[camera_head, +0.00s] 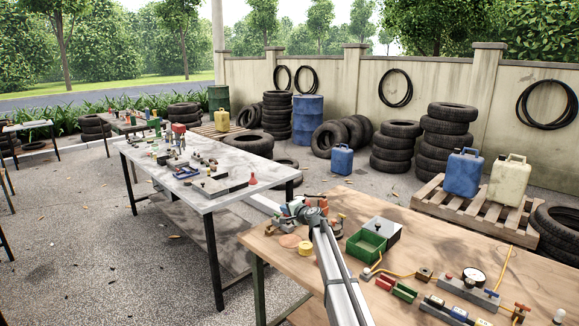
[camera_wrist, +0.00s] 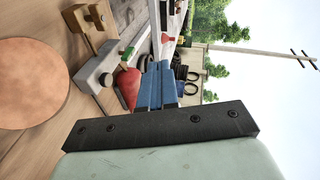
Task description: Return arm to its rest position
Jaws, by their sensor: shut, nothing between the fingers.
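My gripper (camera_wrist: 158,68) shows in the wrist view as a pair of blue fingers beyond a black bar with screws. The fingers are together with nothing held between them. In the head view my arm reaches from the bottom edge over the wooden workbench (camera_head: 430,235) to a joint above the bench's left end. I cannot clearly make out the gripper in that view. In the wrist view a red part (camera_wrist: 129,88) with a green top appears close beside the fingers; whether they touch it I cannot tell.
A round tan disc (camera_wrist: 30,83) and a grey block (camera_wrist: 98,72) show in the wrist view. On the bench stand a green bin (camera_head: 367,244), a gauge (camera_head: 473,276) and yellow hose. A grey-topped table (camera_head: 215,199) stands left. Tyres and a pallet (camera_head: 475,211) lie behind.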

